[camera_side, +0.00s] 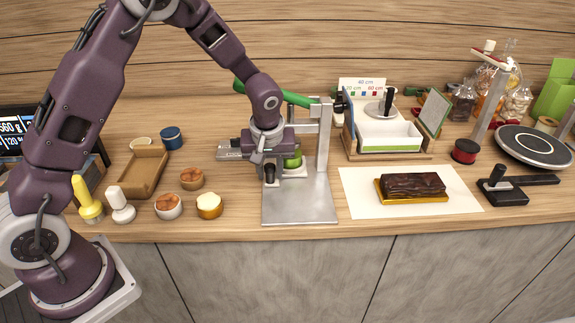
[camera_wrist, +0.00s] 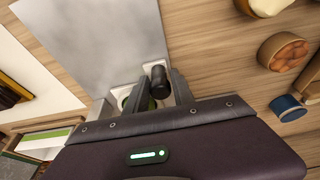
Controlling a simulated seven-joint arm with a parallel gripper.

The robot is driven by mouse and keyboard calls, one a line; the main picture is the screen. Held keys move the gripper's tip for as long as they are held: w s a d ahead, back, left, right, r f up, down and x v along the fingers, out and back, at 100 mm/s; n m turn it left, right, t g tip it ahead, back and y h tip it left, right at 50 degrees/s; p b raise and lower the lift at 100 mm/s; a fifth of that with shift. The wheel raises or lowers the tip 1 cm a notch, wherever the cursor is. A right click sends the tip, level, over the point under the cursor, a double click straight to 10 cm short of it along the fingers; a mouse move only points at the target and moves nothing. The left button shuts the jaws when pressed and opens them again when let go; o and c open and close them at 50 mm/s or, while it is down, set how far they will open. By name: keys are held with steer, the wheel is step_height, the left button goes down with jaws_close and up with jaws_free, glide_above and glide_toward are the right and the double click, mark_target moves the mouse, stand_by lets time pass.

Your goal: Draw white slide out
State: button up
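The press (camera_side: 325,140) stands on a grey metal base plate (camera_side: 300,205), with a green lever arm across its top. A white slide (camera_side: 296,172) shows low on the press, below a green round part (camera_side: 292,161); a black knob (camera_side: 270,174) sits at its left. My gripper (camera_side: 268,165) is down at the knob. In the wrist view my gripper (camera_wrist: 160,90) has a finger on each side of the black knob (camera_wrist: 160,81), and white parts show behind it. I cannot tell whether the fingers press on the knob. My gripper hides much of the slide.
Small cups, including a cream-topped one (camera_side: 209,205), and a brown tray (camera_side: 144,170) stand to the left. A chocolate cake (camera_side: 412,186) lies on a white sheet (camera_side: 357,197) to the right. The counter's front edge runs close before the base plate.

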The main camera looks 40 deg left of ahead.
steer(key=c, duration=0.4)
steer(key=shift+o, duration=0.2)
steer(key=shift+s+d, duration=3.75)
steer(key=shift+d, duration=0.05)
steer(key=o, duration=1)
steer(key=shift+r, duration=0.1)
steer(key=shift+r, duration=3.4)
